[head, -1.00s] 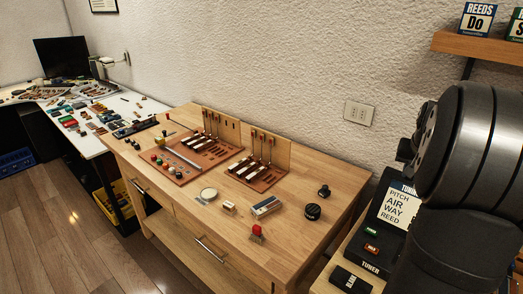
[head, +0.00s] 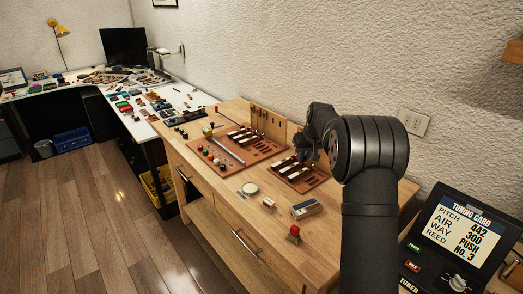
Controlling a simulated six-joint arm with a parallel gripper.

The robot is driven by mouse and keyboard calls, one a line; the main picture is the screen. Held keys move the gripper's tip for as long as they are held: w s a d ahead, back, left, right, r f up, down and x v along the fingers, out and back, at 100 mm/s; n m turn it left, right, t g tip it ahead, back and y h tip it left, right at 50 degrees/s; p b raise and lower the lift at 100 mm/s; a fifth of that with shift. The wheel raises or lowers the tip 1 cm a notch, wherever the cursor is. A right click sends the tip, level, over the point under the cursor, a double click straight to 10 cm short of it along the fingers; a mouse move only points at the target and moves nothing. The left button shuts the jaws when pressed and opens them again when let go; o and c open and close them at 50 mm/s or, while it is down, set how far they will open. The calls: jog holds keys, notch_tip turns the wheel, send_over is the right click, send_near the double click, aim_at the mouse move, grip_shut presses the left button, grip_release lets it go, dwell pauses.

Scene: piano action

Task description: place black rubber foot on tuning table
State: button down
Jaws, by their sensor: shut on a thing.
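No black rubber foot shows clearly on the bench; my arm covers the bench's right part. The tuner (head: 462,232), with its tuning card screen, stands at the lower right, beyond my arm. The surface under it is mostly hidden.
The left reed board (head: 236,145) lies on the bench. A round pale disc (head: 250,188), a small box (head: 306,209) and a red-topped piece (head: 293,234) are near the front. A cluttered white table (head: 150,128) is at the left.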

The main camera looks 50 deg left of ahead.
send_over(266, 176)
jog(key=d, duration=0.2)
jog(key=shift+n, duration=0.3)
jog(key=f, duration=0.7)
jog(key=shift+s+a+f, duration=0.25)
jog(key=shift+f, duration=2.1)
jog(key=shift+f, duration=0.2)
jog(key=c, duration=1.3)
grip_release()
jog(key=shift+c, duration=0.2)
jog(key=v, duration=1.1)
jog(key=shift+r, duration=0.25)
jog(key=shift+d+r, duration=0.25)
jog(key=shift+r, duration=0.15)
jog(key=shift+c, duration=0.9)
